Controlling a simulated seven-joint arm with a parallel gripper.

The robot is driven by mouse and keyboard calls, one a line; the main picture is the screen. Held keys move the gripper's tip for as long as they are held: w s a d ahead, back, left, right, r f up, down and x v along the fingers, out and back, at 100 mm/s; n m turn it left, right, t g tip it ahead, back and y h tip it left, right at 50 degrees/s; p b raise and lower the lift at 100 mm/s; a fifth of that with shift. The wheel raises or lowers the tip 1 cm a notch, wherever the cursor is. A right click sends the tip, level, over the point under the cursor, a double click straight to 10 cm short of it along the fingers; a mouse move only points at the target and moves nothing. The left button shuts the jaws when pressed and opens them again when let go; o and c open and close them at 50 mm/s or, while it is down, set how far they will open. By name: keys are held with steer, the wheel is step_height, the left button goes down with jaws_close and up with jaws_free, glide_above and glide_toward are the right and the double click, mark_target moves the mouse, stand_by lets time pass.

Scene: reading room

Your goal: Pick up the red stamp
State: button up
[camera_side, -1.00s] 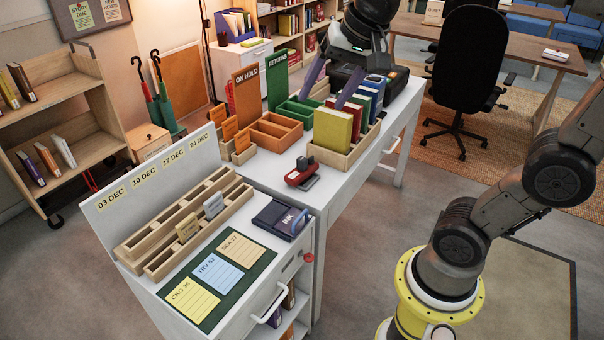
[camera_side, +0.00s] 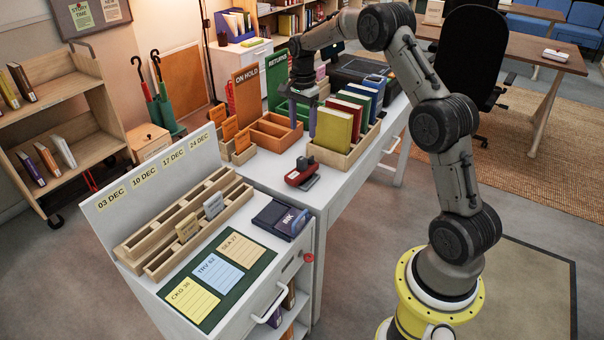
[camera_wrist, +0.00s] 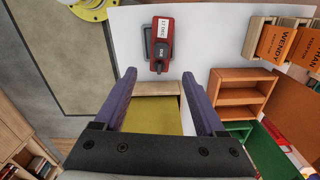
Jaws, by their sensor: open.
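The red stamp (camera_side: 299,174) lies on the white desk, in front of the box of books, with a dark part at one side. It also shows at the top of the wrist view (camera_wrist: 161,40), with a white label and a dark handle, beside a grey pad. My gripper (camera_side: 302,126) is over the desk, behind the stamp and beside the yellow book. In the wrist view its two purple fingers (camera_wrist: 161,100) are spread apart with nothing held between them. The yellow book (camera_wrist: 150,113) shows below and between them.
The wooden box (camera_side: 341,157) of upright books stands close to my gripper. Orange trays (camera_side: 275,130) and the "RETURNS" panel (camera_side: 278,80) are at the left and back. An ink pad (camera_side: 280,218) and cards lie on the nearer cart. The desk around the stamp is clear.

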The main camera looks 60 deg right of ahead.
mark_target(302, 158)
step_height(302, 158, down, 13)
steer(key=shift+w, duration=0.15)
stand_by(0.4)
jaws_close()
stand_by(0.3)
